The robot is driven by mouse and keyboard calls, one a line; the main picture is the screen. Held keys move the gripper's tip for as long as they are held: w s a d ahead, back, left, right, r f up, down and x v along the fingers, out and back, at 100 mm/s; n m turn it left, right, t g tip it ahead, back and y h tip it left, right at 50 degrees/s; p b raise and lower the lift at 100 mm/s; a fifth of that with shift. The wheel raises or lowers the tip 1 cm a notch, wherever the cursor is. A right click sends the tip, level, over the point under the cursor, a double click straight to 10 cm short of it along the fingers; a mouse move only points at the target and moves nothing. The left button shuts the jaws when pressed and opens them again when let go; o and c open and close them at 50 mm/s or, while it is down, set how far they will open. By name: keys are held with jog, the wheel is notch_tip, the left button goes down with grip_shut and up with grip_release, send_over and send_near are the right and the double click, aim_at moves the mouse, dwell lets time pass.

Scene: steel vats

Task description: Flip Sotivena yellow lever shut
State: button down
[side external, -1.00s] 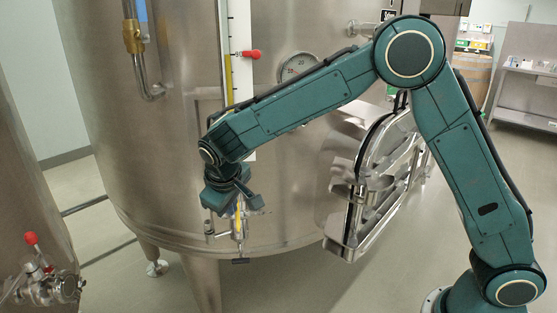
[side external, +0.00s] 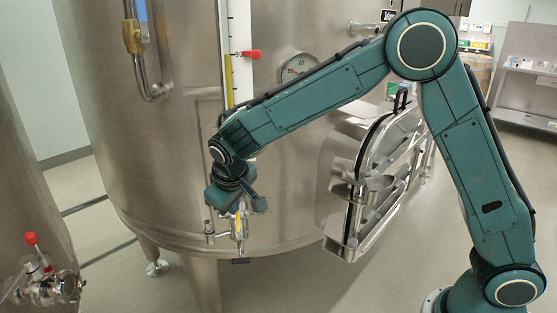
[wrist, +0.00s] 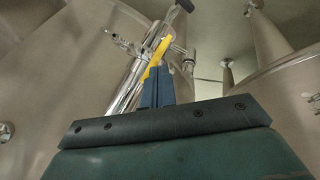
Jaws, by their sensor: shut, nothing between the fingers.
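The yellow lever (wrist: 158,50) sits on a steel valve (wrist: 128,88) on the vat's side. In the side external view the lever (side external: 240,220) shows as a small yellow strip on the valve (side external: 239,240), low on the big vat, partly hidden by my gripper. My gripper (wrist: 158,78) is shut and empty. In the wrist view its fingertips overlap the lower end of the lever; I cannot tell if they touch it. In the side external view my gripper (side external: 236,207) is just above the valve. The lever's exact angle to the pipe is unclear.
The big steel vat (side external: 170,130) stands behind the valve. A steel hatch door (side external: 380,180) juts out on the right. A level gauge with a red lever (side external: 251,55) is above. Another vat with a red-handled valve (side external: 45,280) is at lower left. Open floor lies in front.

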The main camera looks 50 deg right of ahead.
jog(key=shift+s+d+m, duration=0.2)
jog(key=shift+d+m, duration=0.05)
jog(key=shift+m, duration=0.05)
jog(key=s+d+f+m+t+y, duration=0.2)
jog(key=s+d+f+m+t, duration=0.1)
jog(key=s+m+t, duration=0.1)
jog(key=s+m, duration=0.1)
jog(key=m, duration=0.1)
jog(key=shift+s+f+m+t, duration=0.25)
jog(key=shift+s+m+t, duration=0.15)
dwell(1.0)
jog(key=shift+w+a, duration=0.1)
jog(key=shift+w, duration=0.05)
jog(key=shift+w+a, duration=0.35)
jog(key=shift+a, duration=0.1)
jog(key=shift+a, duration=0.1)
dwell(0.4)
